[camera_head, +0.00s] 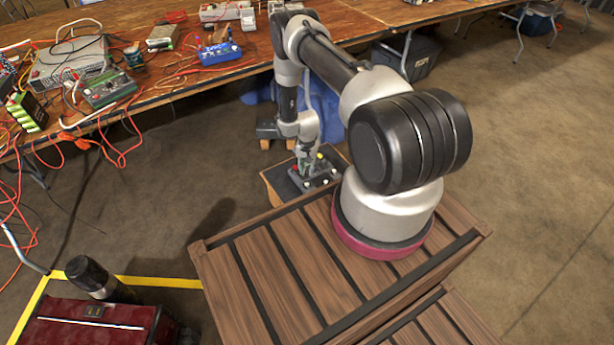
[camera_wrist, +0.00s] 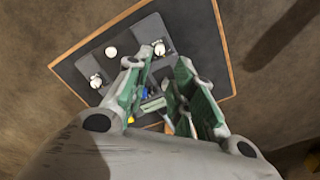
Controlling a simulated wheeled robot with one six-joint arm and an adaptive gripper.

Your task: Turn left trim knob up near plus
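A dark control panel (camera_head: 322,181) sits low on a wooden stand beyond my base. It also shows in the wrist view (camera_wrist: 195,38), tilted in the picture. Two white knobs stand on grey plates: one at upper right (camera_wrist: 159,48), one at left (camera_wrist: 96,81). A round white button (camera_wrist: 111,52) lies between them. I cannot tell which knob is the left trim knob, and no plus mark is readable. My gripper (camera_head: 308,165) is over the panel. In the wrist view its green-lined fingers (camera_wrist: 162,66) are apart, with nothing held. They hide part of the panel.
A long workbench (camera_head: 180,85) with instruments and orange cables runs along the back. A red case (camera_head: 85,325) stands at lower left beside yellow floor tape (camera_head: 160,282). The floor (camera_head: 540,200) at right is clear.

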